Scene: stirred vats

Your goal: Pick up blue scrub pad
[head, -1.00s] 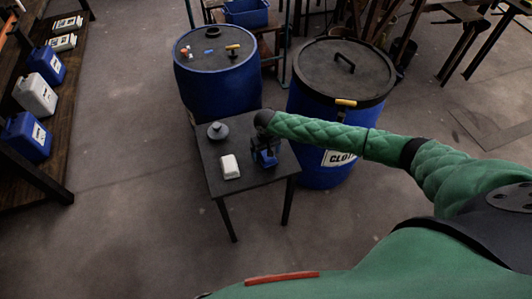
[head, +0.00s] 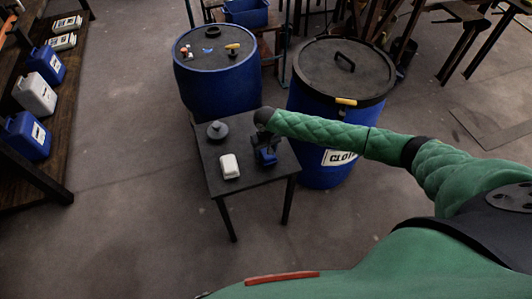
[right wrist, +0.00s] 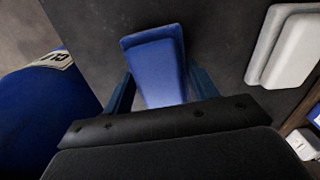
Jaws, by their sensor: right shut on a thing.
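The blue scrub pad (right wrist: 157,65) is a blue block seen in the right wrist view, between the two dark blue fingers of my right gripper (right wrist: 162,90). The gripper is shut on it. In the head view my right gripper (head: 267,148) points down at the right side of the small dark table (head: 232,192), with the blue pad (head: 268,158) showing at its fingertips. I cannot tell whether the pad still touches the table top. My left gripper is out of view.
A white block (head: 230,167) and a dark round knobbed object (head: 217,131) share the table. A blue drum (head: 218,84) with small items on its lid stands behind. A lidded blue barrel (head: 316,105) stands close right. A shelf (head: 45,110) with jugs is left.

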